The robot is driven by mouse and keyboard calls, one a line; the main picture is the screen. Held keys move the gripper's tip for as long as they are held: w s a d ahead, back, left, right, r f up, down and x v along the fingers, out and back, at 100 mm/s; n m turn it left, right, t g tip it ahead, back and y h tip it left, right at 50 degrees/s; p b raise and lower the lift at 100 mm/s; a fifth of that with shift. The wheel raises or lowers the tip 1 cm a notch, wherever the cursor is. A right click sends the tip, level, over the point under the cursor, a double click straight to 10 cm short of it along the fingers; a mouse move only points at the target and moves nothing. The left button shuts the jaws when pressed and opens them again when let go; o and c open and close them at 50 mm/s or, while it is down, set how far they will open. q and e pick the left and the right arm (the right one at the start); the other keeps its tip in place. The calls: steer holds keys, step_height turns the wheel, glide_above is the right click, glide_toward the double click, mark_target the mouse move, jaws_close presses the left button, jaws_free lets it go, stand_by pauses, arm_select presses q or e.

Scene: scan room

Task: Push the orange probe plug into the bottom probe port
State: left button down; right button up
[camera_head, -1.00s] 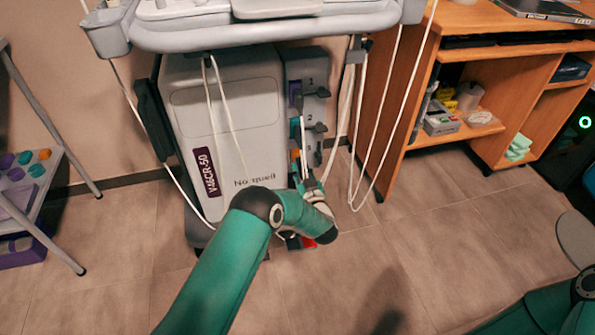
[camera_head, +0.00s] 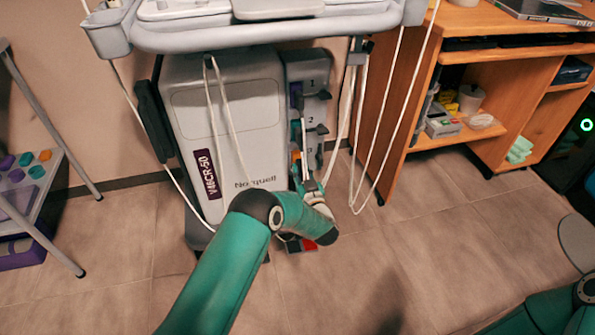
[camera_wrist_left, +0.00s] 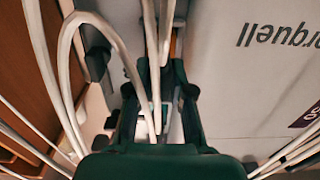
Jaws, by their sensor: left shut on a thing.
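The port panel (camera_head: 310,72), a grey strip marked 1 and 2, runs down the right side of the grey scanner unit (camera_head: 228,105). A purple plug (camera_head: 296,92) sits at the top port and a teal one (camera_head: 296,130) below it. A small orange part (camera_head: 295,156) shows lower on the panel, just above my left gripper (camera_head: 309,184). My left gripper is shut at the lower panel; its fingers also show in the left wrist view (camera_wrist_left: 158,98), with white cable between them. The gripped plug and the bottom port are mostly hidden. My right gripper is out of view.
White cables (camera_head: 376,120) hang in loops beside the panel and around my left gripper. A wooden desk (camera_head: 398,110) stands close on the right. A grey stand (camera_head: 50,140) with coloured pieces is at the left. The floor in front is clear.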

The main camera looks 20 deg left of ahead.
arm_select(q)
steer(key=shift+w+a+b, duration=0.35)
steer(key=shift+w+b, duration=0.15)
stand_by(0.7)
steer(key=shift+f, duration=0.1)
stand_by(0.5)
steer(key=c, duration=1)
jaws_free()
steer(key=shift+o, duration=0.2)
steer(key=shift+f, duration=0.1)
steer(key=shift+o, duration=0.4)
steer(key=shift+p+v, duration=0.5)
steer(key=shift+v, duration=1.1)
stand_by(0.3)
